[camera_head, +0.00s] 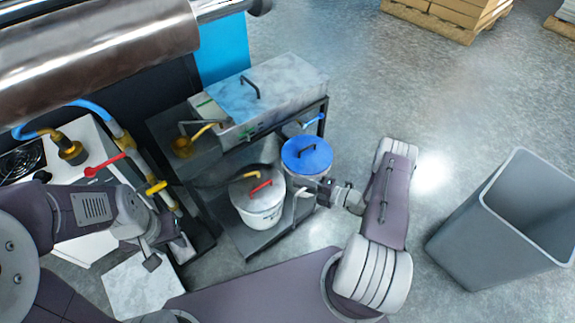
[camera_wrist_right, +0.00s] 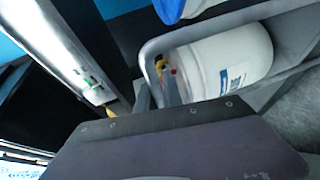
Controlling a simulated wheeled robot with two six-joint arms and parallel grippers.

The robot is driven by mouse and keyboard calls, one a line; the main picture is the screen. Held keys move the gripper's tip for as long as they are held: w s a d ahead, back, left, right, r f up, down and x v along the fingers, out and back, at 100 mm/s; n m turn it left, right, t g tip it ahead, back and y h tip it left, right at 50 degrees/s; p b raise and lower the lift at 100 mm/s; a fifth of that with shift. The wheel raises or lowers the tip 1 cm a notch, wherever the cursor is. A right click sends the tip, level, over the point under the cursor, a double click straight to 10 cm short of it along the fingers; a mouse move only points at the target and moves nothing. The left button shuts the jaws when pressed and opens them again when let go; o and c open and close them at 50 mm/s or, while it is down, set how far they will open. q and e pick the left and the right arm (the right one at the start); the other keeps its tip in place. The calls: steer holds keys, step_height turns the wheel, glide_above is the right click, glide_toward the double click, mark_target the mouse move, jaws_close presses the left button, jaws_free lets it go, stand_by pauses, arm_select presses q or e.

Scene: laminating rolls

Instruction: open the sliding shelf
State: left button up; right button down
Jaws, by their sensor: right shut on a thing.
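The sliding shelf (camera_head: 252,243) is the low dark tray of the metal rack. It stands out in front of the upper level and carries a white bucket with a red-handled lid (camera_head: 258,202) and a blue-lidded bucket (camera_head: 307,156). My right gripper (camera_head: 318,189) is at the shelf's right side, beside the buckets. In the right wrist view its fingers (camera_wrist_right: 162,96) are shut at the shelf's grey tubular rail (camera_wrist_right: 146,60); the exact contact is partly hidden. My left gripper (camera_head: 166,252) hangs near the rack's left side, above a pale slab; its jaws are unclear.
A grey-white box (camera_head: 285,88) with a black handle lies on the rack's top. A large metal roller (camera_head: 95,50) is at upper left, above a white unit with pipes (camera_head: 90,145). A grey bin (camera_head: 500,225) stands right. Floor between the rack and bin is clear beyond my right arm.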

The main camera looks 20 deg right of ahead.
steer(key=s+d+p, duration=0.1)
steer(key=s+d, duration=0.1)
steer(key=s, duration=0.5)
steer(key=shift+s+d, duration=0.15)
steer(key=shift+d, duration=0.2)
steer(key=c, duration=1.5)
jaws_free()
steer(key=p+v, duration=0.2)
steer(key=v, duration=0.7)
steer(key=shift+p, duration=0.3)
